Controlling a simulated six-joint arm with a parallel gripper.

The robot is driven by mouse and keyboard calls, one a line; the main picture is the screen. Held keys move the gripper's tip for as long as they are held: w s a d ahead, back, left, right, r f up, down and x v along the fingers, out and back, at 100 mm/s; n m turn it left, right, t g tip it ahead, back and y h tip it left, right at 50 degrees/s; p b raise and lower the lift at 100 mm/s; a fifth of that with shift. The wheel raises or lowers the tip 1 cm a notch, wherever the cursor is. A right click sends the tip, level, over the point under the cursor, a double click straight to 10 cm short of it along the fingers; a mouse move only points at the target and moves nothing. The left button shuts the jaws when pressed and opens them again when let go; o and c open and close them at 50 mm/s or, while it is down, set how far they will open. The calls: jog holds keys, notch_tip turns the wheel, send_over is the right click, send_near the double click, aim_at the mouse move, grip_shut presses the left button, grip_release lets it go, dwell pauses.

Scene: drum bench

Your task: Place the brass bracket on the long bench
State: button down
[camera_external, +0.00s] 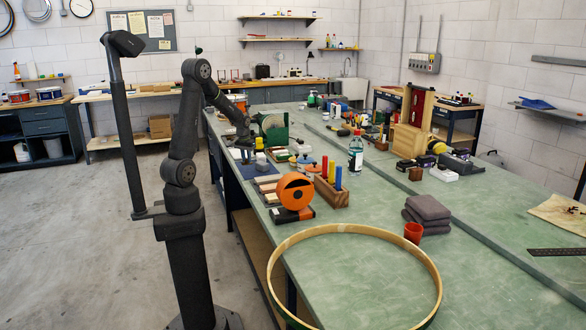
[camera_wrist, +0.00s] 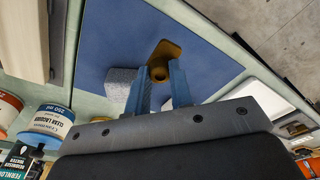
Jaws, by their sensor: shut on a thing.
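The brass bracket (camera_wrist: 167,54) shows in the wrist view as a small brown-gold plate with a round boss. My gripper (camera_wrist: 160,78) has its two blue fingers closed on it, one on each side. The blue mat (camera_wrist: 105,38) lies beneath them; I cannot tell whether the bracket touches it. In the external view my gripper (camera_external: 244,148) is low over the left edge of the long bench (camera_external: 385,190), which has a green top. The bracket is too small or hidden to make out there.
A grey block (camera_wrist: 118,84) sits just left of my fingers, with a lacquer tin (camera_wrist: 48,121) farther left. An orange tape roll (camera_external: 294,191), a bottle (camera_external: 356,153), grey cloths (camera_external: 428,210) and a large wooden hoop (camera_external: 436,282) are on the bench. Bare green surface lies around the hoop.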

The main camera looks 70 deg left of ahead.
aim_at(246, 164)
jog(key=shift+f, duration=1.95)
jog(key=shift+f, duration=0.15)
jog(key=c, duration=1.3)
grip_release()
jog(key=r, duration=0.7)
jog(key=s+d+r, duration=0.1)
jog(key=r, duration=0.3)
jog(key=shift+r, duration=0.2)
jog(key=shift+o, duration=0.7)
jog(key=shift+r, duration=0.45)
